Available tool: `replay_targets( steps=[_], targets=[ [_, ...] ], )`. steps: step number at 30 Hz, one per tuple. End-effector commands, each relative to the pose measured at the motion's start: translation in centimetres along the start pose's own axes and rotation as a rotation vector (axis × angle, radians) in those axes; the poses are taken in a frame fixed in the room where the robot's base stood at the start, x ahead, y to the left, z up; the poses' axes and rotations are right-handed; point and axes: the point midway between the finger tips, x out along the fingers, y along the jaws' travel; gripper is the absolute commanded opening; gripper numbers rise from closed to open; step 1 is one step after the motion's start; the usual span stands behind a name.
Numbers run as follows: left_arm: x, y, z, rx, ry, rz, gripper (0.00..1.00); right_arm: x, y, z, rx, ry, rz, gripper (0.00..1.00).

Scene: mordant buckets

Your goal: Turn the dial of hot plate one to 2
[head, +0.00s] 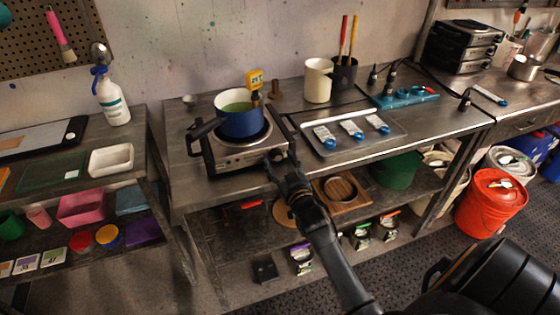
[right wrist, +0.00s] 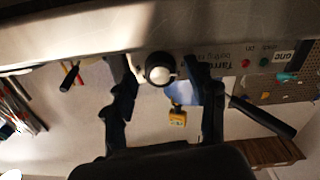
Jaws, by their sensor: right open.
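Hot plate one (head: 240,159) is a silver-grey unit on the metal bench in the head view, with a blue pot (head: 239,121) of green liquid on top. Its front panel faces me. My right gripper (head: 281,163) is at the right end of that panel. In the right wrist view, which is upside down, the round dial (right wrist: 158,70), black with a pale centre, sits between the two open fingers of my right gripper (right wrist: 166,84). I see a gap between dial and fingers. The dial's number setting is not readable. My left gripper is not in view.
A yellow thermometer (head: 255,80) is at the pot. A metal tray (head: 348,146) with several small packets lies right of the hot plate. A spray bottle (head: 111,101) stands on the left table.

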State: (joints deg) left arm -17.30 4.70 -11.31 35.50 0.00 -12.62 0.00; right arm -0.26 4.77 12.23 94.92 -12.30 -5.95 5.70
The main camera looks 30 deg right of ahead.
Motion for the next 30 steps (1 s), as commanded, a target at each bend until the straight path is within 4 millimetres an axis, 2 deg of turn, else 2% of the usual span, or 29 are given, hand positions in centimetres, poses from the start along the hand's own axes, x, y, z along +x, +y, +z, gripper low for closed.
replay_targets(
  steps=[9, 11, 17, 18, 30],
  targets=[
    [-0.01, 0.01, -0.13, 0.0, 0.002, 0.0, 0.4, 0.29, -0.01, -0.02, 0.0, 0.001, 0.0, 0.57],
    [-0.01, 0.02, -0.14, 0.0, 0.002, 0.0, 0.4, 0.29, -0.01, -0.02, 0.0, 0.001, 0.0, 0.47],
    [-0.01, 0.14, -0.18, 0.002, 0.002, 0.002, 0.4, 0.27, -0.01, -0.02, 0.0, 0.001, 0.0, 0.06],
    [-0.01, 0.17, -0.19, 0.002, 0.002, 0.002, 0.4, 0.27, -0.02, -0.02, 0.0, 0.001, 0.0, 0.02],
    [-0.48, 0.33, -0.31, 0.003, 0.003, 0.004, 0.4, 0.27, -0.03, -0.1, 0.08, 0.0, 0.0, 0.02]
  ],
)
